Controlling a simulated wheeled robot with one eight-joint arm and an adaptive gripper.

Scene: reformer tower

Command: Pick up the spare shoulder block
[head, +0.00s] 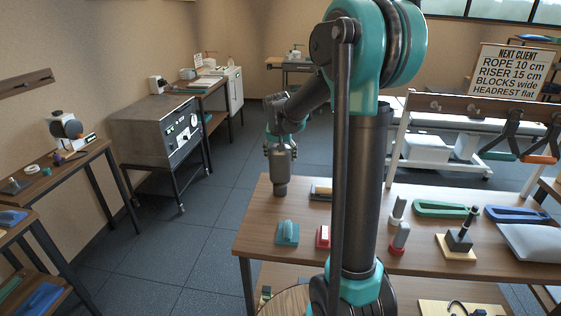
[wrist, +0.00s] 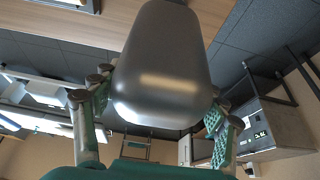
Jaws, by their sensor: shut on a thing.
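A dark grey rounded block (wrist: 165,65), which looks like the spare shoulder block, fills the middle of the wrist view. My gripper (wrist: 160,112) has its fingers on both sides of it and is shut on it. In the head view my gripper (head: 279,147) is over the far left part of the wooden table (head: 256,232). The grey block (head: 281,168) hangs below it, with a narrower lower end. Whether that end touches the tabletop I cannot tell.
On the table are a teal block (head: 287,233), a red block (head: 323,237), a green loop handle (head: 440,209), a blue one (head: 515,215), a grey cushion (head: 532,243) and a dark post on a wooden base (head: 458,253). Open floor (head: 190,235) lies left. A grey machine (head: 155,130) stands beyond.

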